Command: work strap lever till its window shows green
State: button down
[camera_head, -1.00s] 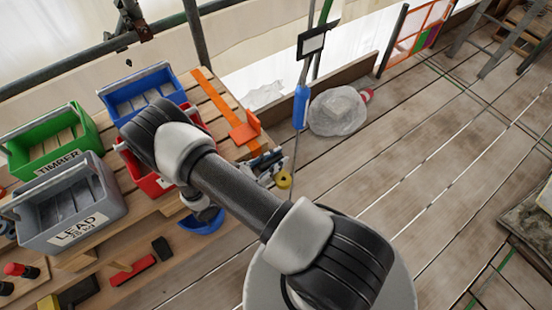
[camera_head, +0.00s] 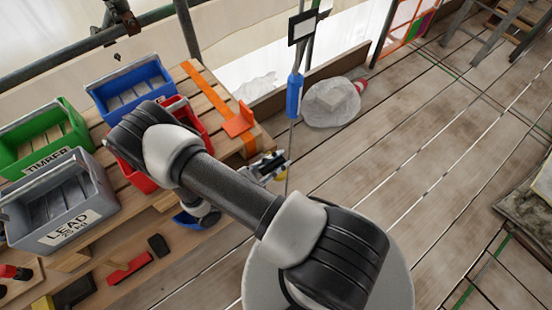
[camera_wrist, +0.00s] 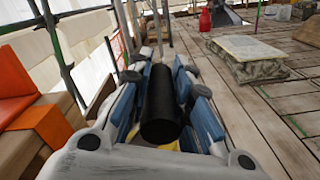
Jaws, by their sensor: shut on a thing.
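My gripper (camera_head: 268,168) is just off the front right corner of the wooden bench. In the wrist view my gripper (camera_wrist: 158,88) is shut on a black cylindrical handle (camera_wrist: 160,120), likely the strap lever's grip, between its blue pads. A small yellow piece (camera_head: 281,176) shows beside my gripper, partly hidden. An orange strap (camera_head: 206,84) runs over the bench to an upright orange bracket (camera_head: 239,121). Orange parts also show at the left of the wrist view (camera_wrist: 42,122). The rest of the lever is hidden, and I cannot make out its window.
Blue (camera_head: 128,88), green (camera_head: 45,137), red and grey (camera_head: 65,208) bins stand on the bench. A pole with a blue sleeve (camera_head: 294,95) stands close behind my gripper. A wrapped bundle (camera_head: 330,103) lies beyond. The plank deck at right is largely clear.

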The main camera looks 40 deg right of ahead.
jog(key=c, duration=1.4)
grip_release()
jog(key=shift+w, duration=0.1)
jog(key=a, duration=1.2)
jog(key=shift+s, duration=0.25)
jog(key=s+r+m+t+y, duration=0.1)
jog(key=s+r+m+y, duration=0.2)
jog(key=r+y, duration=0.3)
jog(key=s+r+m+t+y, duration=0.1)
jog(key=s+r+m+y, duration=0.2)
jog(key=r, duration=1.2)
jog(key=s+r+m+t+y, duration=0.2)
jog(key=s+r+m+y, duration=0.1)
jog(key=r+m+y, duration=0.5)
jog(key=shift+s+r+y, duration=0.2)
jog(key=shift+r+y, duration=0.05)
jog(key=shift+r, duration=0.45)
jog(key=shift+s+r+y, duration=0.15)
jog(key=shift+r+y, duration=0.1)
jog(key=shift+r, duration=0.45)
